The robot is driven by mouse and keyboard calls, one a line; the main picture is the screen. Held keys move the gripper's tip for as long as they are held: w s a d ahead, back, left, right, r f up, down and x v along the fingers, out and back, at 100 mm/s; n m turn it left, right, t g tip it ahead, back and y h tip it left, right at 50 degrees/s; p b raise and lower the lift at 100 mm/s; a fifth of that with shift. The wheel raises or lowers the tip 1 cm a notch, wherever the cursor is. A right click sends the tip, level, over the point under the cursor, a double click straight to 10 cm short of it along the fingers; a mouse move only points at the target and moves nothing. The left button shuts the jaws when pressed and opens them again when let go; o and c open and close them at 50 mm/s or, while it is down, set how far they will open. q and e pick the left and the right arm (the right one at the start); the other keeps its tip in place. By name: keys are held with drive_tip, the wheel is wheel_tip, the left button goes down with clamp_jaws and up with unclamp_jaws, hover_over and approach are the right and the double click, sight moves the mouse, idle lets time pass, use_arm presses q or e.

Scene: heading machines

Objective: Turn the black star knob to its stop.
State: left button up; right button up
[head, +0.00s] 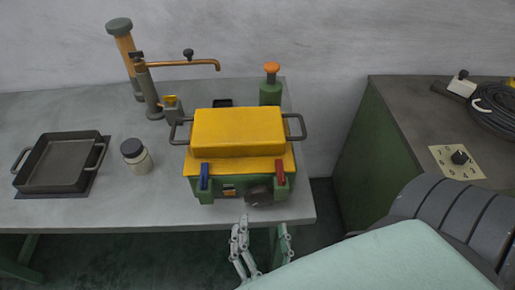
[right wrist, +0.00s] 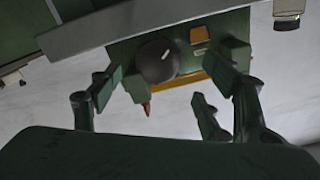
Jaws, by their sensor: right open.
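A dark, roundish knob (head: 259,195) sits low on the front of the green machine with the yellow cover (head: 238,132), between a blue lever and a red lever. I take it for the black star knob; its lobes are not clear. My right gripper (head: 264,232) is open, just in front of the bench edge and below the knob. In the right wrist view the knob (right wrist: 157,60) shows beyond the parted fingers, roughly between them. I see no finger touching it. My left gripper is not in view.
The bench (head: 95,210) also holds a dark tray (head: 62,165), a lidded jar (head: 137,157), a copper-spouted stand (head: 150,90) and an orange-topped green bottle (head: 270,85).

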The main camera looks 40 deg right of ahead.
sight(261, 202)
drive_tip(key=x, duration=0.2)
drive_tip(key=p+x, duration=0.1)
drive_tip(key=x, duration=0.1)
drive_tip(key=shift+s+d+r, duration=0.15)
drive_tip(key=shift+d+r, duration=0.1)
drive_tip(key=shift+d, duration=0.2)
drive_tip(key=shift+x, duration=1.15)
drive_tip(key=shift+w+f, duration=0.2)
drive_tip(key=shift+w, duration=0.1)
drive_tip(key=shift+c, duration=0.4)
drive_tip(key=c, duration=1)
drive_tip(key=shift+m+p, duration=0.3)
drive_tip(key=shift+m, duration=0.7)
drive_tip(key=m, duration=0.3)
drive_tip(key=shift+f+m, duration=0.1)
drive_tip(key=shift+m, duration=0.3)
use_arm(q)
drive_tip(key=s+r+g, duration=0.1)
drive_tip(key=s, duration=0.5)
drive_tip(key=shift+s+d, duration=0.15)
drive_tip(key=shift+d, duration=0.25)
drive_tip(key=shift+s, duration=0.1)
